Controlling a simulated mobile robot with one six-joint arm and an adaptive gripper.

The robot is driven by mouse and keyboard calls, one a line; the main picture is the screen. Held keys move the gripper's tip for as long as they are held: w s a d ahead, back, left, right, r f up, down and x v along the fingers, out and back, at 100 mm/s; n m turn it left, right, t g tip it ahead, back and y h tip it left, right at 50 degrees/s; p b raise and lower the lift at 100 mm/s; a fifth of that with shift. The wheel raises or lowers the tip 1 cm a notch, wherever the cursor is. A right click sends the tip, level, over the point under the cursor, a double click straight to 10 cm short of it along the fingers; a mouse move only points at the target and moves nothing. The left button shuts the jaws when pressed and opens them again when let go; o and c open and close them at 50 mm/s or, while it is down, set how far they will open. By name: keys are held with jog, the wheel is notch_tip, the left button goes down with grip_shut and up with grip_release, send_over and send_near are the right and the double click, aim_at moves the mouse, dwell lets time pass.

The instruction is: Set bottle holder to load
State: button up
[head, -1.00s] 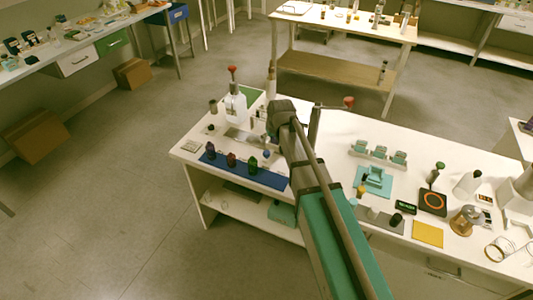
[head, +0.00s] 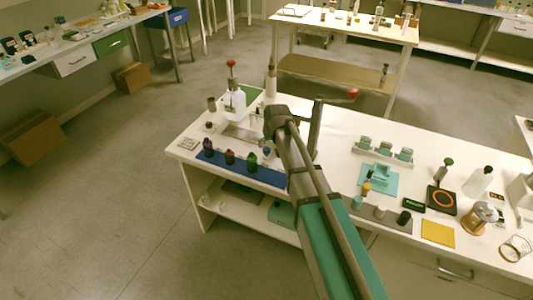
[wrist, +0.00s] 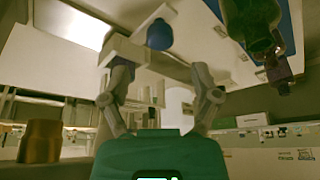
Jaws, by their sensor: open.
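My gripper (wrist: 162,72) is open and empty in the wrist view, its two fingers spread apart. A pale bar (wrist: 122,48) with a round blue knob (wrist: 160,35) shows just beyond the fingertips, apparently apart from them. In the head view a small blue piece (head: 267,153) shows beside the end of my arm, near a grey plate (head: 243,134) below a clear bottle (head: 235,102). I cannot tell for certain which part is the bottle holder. My arm hides the gripper in the head view.
Dark red, purple and green bottles stand in a row on a blue mat (head: 222,169), close left of my arm.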

aim_at(267, 149)
jog(key=shift+b+x, duration=2.4)
jog(key=shift+x, duration=0.45)
grip_shut()
